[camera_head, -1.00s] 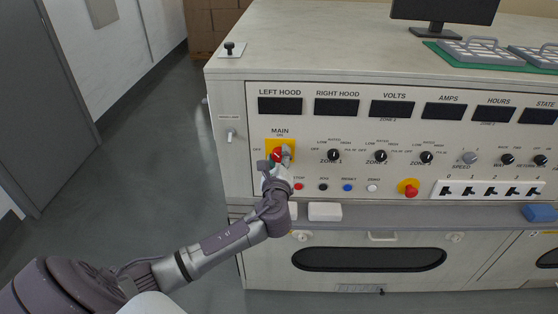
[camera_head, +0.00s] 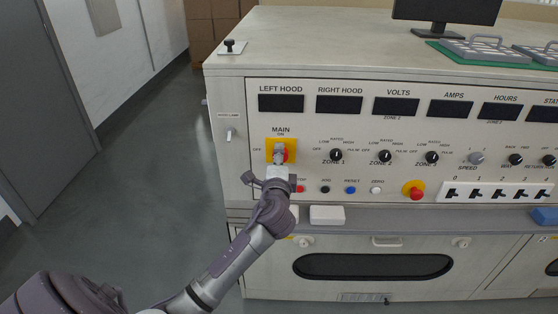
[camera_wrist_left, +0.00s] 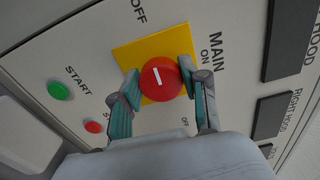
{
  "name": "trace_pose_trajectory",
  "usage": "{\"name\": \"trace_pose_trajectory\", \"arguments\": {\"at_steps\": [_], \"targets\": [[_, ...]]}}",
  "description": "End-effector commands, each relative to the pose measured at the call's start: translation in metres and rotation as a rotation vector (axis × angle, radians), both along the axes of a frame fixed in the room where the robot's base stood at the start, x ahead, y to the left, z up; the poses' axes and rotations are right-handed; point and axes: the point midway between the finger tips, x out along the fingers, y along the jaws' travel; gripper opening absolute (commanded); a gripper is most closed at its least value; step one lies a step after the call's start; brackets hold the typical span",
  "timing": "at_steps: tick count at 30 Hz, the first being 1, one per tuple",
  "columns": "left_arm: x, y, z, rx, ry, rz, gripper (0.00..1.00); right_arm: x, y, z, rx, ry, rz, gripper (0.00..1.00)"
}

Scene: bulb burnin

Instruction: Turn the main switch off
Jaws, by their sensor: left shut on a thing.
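The main switch is a red round knob on a yellow plate (camera_head: 270,145), at the upper left of the panel. In the left wrist view the red knob (camera_wrist_left: 161,79) carries a white mark that lies roughly along the line towards the OFF label (camera_wrist_left: 138,12); the ON label is to the right there. My left gripper (camera_head: 279,153) is in front of the switch and hides much of the knob in the head view. In the left wrist view its two fingers (camera_wrist_left: 160,82) are on either side of the knob, shut on it. My right gripper is not in view.
Below the plate are a red button (camera_head: 300,189) and several other small buttons. A red emergency knob (camera_head: 413,191) stands out further right. A white block (camera_head: 327,214) lies on the ledge under the panel. The floor on the left is clear.

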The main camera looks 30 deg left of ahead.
Motion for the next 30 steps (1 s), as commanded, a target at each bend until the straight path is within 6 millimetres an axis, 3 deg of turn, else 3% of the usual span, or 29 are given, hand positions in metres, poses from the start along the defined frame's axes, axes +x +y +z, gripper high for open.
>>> {"name": "trace_pose_trajectory", "arguments": {"at_steps": [20,21,24,30], "targets": [[-0.0002,0.0004,-0.0012,-0.050,-0.027,0.002,0.10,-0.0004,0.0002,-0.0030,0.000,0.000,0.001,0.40],[-0.0002,0.0004,-0.0012,-0.050,-0.027,0.002,0.51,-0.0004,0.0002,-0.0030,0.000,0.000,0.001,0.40],[-0.0002,0.0003,-0.0010,-0.049,-0.028,0.001,0.68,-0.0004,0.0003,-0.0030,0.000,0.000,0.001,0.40],[-0.0002,0.0001,-0.0007,-0.047,-0.028,0.001,0.70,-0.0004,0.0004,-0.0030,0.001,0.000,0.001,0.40]]}}
